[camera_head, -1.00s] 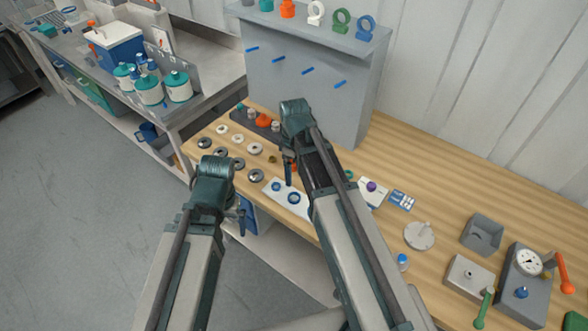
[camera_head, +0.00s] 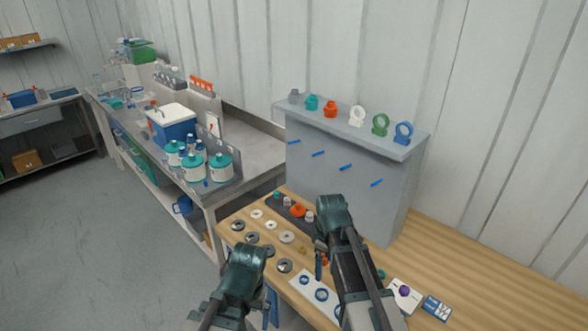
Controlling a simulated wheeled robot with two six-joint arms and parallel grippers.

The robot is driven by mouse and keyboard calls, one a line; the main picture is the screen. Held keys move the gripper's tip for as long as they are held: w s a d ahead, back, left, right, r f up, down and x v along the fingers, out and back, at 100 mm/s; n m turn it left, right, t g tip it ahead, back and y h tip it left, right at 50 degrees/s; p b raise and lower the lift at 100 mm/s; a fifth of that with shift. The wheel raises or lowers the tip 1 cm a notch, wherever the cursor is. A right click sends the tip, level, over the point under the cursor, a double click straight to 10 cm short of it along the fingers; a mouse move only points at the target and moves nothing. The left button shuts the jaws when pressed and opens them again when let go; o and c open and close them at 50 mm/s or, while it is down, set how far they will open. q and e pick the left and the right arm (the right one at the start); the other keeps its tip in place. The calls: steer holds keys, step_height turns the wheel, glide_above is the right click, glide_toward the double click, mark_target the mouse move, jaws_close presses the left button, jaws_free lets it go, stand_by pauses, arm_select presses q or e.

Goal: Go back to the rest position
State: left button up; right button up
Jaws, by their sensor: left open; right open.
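My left gripper (camera_head: 268,302) hangs near the front edge of the wooden table (camera_head: 480,257), empty. Its fingers are small and partly hidden behind my wrist. My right gripper (camera_head: 319,264) points down above the table, near the white card with blue rings (camera_head: 305,282). It looks empty, and my forearm covers part of the table behind it. Both grippers are open.
Grey and white discs (camera_head: 285,266) lie left of my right gripper, by a dark tray (camera_head: 279,204). A grey panel (camera_head: 340,200) with coloured rings on top stands behind. A metal bench (camera_head: 255,160) holds white jars (camera_head: 221,172) and a blue cooler (camera_head: 172,127). Floor is clear at left.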

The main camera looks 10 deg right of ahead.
mark_target(322, 294)
step_height(322, 294, down, 13)
steer(key=b, duration=1.2)
steer(key=shift+b, duration=0.35)
steer(key=shift+r, duration=0.15)
step_height(322, 294, up, 13)
steer(key=p, duration=1.3)
step_height(322, 294, down, 14)
steer(key=b, duration=1.3)
steer(key=shift+r, duration=0.1)
step_height(322, 294, up, 6)
steer(key=p, duration=0.6)
steer(key=shift+r, duration=0.25)
steer(key=shift+s+a+f, duration=0.1)
steer(key=shift+s+a, duration=0.7)
steer(key=shift+a, duration=0.15)
steer(key=shift+s+a+n, duration=0.1)
steer(key=shift+a+n, duration=0.1)
steer(key=shift+n, duration=0.1)
steer(key=shift+s+a, duration=0.1)
